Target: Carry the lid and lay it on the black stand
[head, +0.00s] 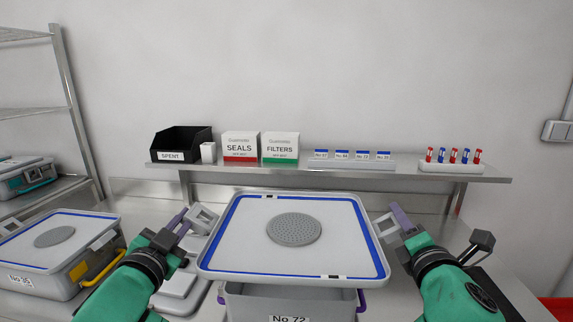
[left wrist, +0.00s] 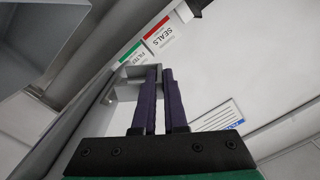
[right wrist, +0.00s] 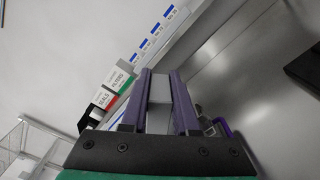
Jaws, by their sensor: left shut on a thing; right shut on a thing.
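The lid (head: 255,258) is a pale grey tray-like panel with a blue border and a round perforated disc (head: 294,229) in its middle. It is roughly level above the grey container marked No 72 (head: 245,302); it hides most of that container. My left gripper (head: 190,216) is shut on the lid's left bracket handle, which also shows in the left wrist view (left wrist: 124,88). My right gripper (head: 400,221) is shut on the lid's right handle, seen between its fingers in the right wrist view (right wrist: 159,92). A flat black thing, perhaps the black stand (right wrist: 303,70), is partly seen at right.
A closed container marked No 35 (head: 58,282) with a yellow latch stands at left. A back shelf (head: 340,174) holds a black SPENT bin (head: 182,143), SEALS (head: 240,147) and FILTERS (head: 280,148) boxes, and small labelled items. The steel counter at right looks mostly clear.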

